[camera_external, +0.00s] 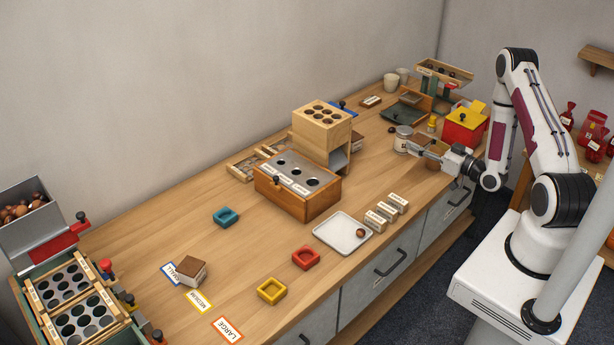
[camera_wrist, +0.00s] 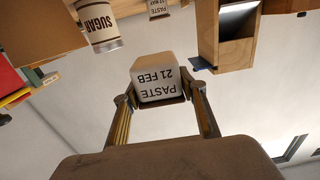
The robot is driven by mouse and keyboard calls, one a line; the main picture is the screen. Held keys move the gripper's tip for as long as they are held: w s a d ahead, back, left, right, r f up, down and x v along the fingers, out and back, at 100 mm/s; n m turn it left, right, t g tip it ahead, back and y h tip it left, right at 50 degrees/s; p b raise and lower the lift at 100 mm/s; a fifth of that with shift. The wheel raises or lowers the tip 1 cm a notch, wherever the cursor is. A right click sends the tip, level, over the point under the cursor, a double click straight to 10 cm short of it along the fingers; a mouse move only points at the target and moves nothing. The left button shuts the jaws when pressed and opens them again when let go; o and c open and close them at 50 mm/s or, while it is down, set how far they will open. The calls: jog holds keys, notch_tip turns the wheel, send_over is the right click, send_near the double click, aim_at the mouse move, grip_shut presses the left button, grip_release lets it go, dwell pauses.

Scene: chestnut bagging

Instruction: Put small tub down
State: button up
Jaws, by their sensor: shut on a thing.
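My gripper (camera_external: 420,150) is at the back right of the table, near the white sugar tin. In the wrist view my gripper (camera_wrist: 163,110) is shut on a small whitish tub (camera_wrist: 155,85) marked "PASTE 21 FEB". The label reads upside down in that view. The tub sits between both fingertips. In the external view the tub is too small and too hidden by the fingers to make out clearly. Whether it touches anything beneath it, I cannot tell.
The sugar tin (camera_external: 402,139) stands close by; it also shows in the wrist view (camera_wrist: 102,30). A red and yellow box (camera_external: 465,126) is behind my gripper. Several small labelled blocks (camera_external: 386,210) and a white tray (camera_external: 330,228) lie nearer the front edge.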

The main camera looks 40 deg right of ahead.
jog(key=a+r+n+g+y, duration=0.1)
jog(key=a+y, duration=0.3)
jog(key=a, duration=0.7)
jog(key=s+a+r+n+g+y, duration=0.1)
jog(key=a+n+y, duration=0.3)
jog(key=a, duration=0.7)
jog(key=shift+r+n, duration=0.3)
jog(key=shift+r, duration=0.5)
jog(key=shift+d, duration=0.1)
jog(key=d+f+m+h, duration=0.1)
jog(key=d+h, duration=0.1)
jog(key=d, duration=0.5)
jog(key=d+f+m+t+h, duration=0.1)
jog(key=d+m+h, duration=0.1)
jog(key=d, duration=0.5)
jog(key=d+f+m+t+h, duration=0.1)
jog(key=d+m+h, duration=0.1)
jog(key=d, duration=0.5)
jog(key=shift+w+d+f+h, duration=0.1)
jog(key=shift+w+f+h, duration=0.2)
jog(key=shift+h, duration=0.6)
jog(key=shift+w+d+m, duration=0.2)
jog(key=shift+d+m, duration=0.1)
jog(key=shift+d, duration=0.05)
jog(key=shift+f, duration=2.9)
